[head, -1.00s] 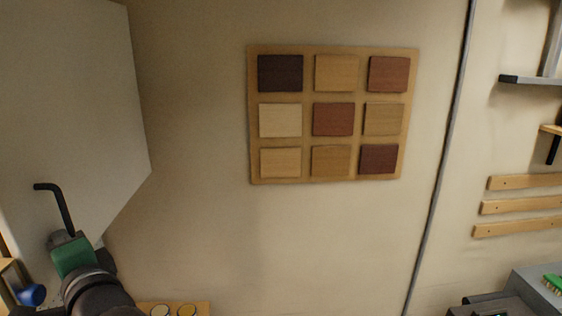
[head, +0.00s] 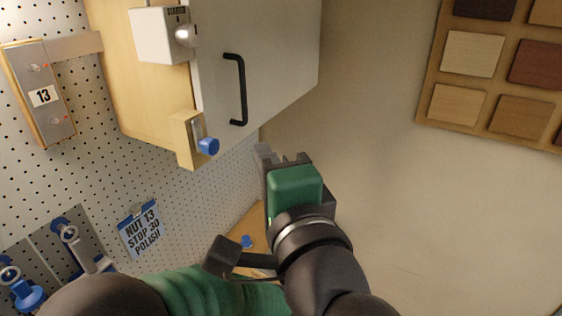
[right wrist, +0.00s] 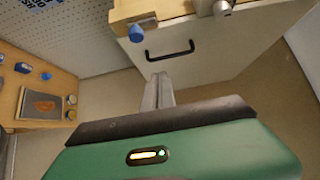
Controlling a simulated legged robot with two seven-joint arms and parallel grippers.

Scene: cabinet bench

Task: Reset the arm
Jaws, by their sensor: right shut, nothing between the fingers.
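My right arm comes up from the bottom of the head view, and its green-and-grey gripper (head: 268,158) points up toward the cabinet. Its fingers are shut and empty, apart from the cabinet in the picture. In the right wrist view the closed fingers (right wrist: 158,92) show above the green housing, below the black handle. The wall cabinet has a grey door (head: 285,60) that looks closed, with a black bar handle (head: 240,90). The handle also shows in the right wrist view (right wrist: 170,50). My left gripper is not in view.
A blue-knobbed latch (head: 207,146) and a white box with a round knob (head: 160,35) sit on the cabinet's edge. Pegboard (head: 90,180) with a sign (head: 141,230) is at left. A wood sample board (head: 430,95) hangs at right. Bare wall lies between.

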